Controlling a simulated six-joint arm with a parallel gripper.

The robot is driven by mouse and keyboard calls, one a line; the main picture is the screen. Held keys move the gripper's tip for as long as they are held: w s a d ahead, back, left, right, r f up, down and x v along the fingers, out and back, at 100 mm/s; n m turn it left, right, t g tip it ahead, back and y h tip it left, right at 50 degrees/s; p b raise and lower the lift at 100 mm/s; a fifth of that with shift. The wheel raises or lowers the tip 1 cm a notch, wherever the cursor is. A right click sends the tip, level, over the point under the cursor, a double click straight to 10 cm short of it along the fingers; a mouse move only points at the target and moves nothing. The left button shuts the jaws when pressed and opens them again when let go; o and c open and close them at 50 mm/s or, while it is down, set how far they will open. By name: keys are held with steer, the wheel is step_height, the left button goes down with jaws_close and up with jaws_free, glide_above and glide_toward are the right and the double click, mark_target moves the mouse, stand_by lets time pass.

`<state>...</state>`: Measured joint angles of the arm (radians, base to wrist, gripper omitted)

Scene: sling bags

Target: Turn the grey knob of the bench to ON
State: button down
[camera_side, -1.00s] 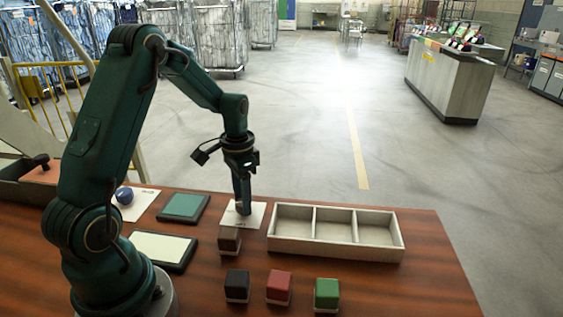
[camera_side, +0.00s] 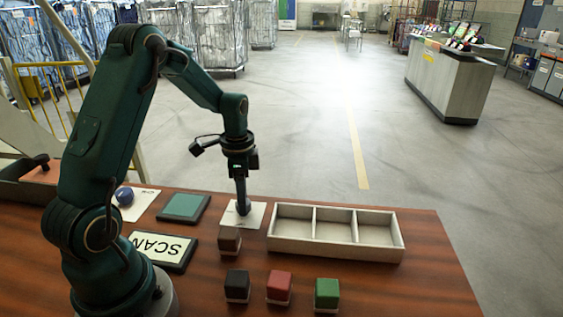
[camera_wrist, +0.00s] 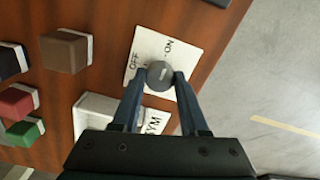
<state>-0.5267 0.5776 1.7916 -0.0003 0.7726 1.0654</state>
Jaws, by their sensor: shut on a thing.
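The grey knob (camera_wrist: 159,70) stands on a white plate (camera_wrist: 150,45) marked OFF and ON. In the wrist view OFF is at the plate's left and ON at its upper right. A short pale mark shows on the knob's top; I cannot tell exactly which label it points to. My gripper (camera_wrist: 160,80) is shut on the knob, one finger on each side. In the side view my gripper (camera_side: 242,208) points straight down onto the plate (camera_side: 257,212), and its fingers hide the knob.
A three-part tray (camera_side: 335,248) stands right of the plate. A brown block (camera_side: 229,240) is in front, with black (camera_side: 237,283), red (camera_side: 279,286) and green (camera_side: 327,291) blocks nearer. A SCAN screen (camera_side: 163,248), a green pad (camera_side: 184,206) and a blue knob (camera_side: 125,195) lie left.

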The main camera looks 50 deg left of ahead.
steer(key=shift+c, duration=2.2)
jaws_free()
steer(key=shift+r, duration=0.1)
steer(key=shift+r, duration=2.5)
